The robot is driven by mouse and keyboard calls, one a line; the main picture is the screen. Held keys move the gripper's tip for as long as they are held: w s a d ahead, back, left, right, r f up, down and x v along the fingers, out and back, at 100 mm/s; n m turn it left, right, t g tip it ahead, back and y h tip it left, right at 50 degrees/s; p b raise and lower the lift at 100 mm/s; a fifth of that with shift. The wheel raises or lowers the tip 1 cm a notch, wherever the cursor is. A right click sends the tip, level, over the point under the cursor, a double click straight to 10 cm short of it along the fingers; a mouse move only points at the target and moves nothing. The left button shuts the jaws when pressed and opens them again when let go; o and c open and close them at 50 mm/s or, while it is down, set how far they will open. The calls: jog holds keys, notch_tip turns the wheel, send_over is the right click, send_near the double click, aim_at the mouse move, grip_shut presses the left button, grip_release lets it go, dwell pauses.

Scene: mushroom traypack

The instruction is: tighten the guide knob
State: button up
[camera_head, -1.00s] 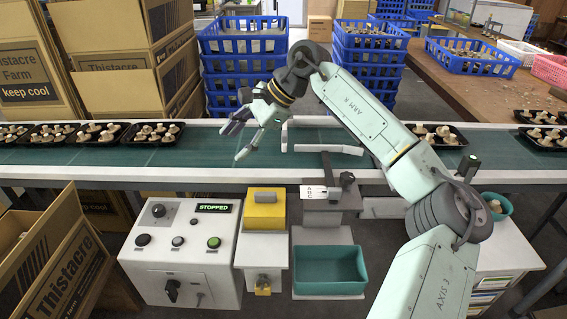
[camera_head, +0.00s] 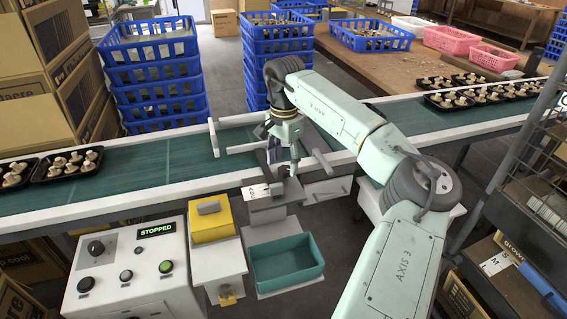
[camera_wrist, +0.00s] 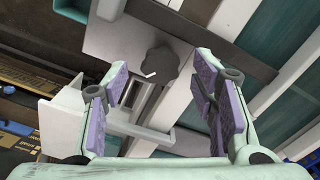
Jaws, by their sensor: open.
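The guide knob (camera_wrist: 160,64) is dark, round and lobed, with a short white mark at its lower left. In the wrist view it lies beyond the fingers and between them, on a grey bracket. My gripper (camera_wrist: 158,82) is open and empty, its purple-padded fingers on either side of the knob in the picture, with no contact visible. In the head view my gripper (camera_head: 284,164) points down over the bracket (camera_head: 266,213) at the conveyor's front edge. The knob is largely hidden there behind the fingers. The knob's tightness cannot be told.
White guide rails (camera_head: 236,148) cross the green conveyor belt (camera_head: 190,158) close to my gripper. Mushroom trays (camera_head: 68,177) sit on the belt at both ends.

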jog(key=shift+f, duration=1)
jog(key=c, duration=1.1)
jog(key=shift+c, duration=0.2)
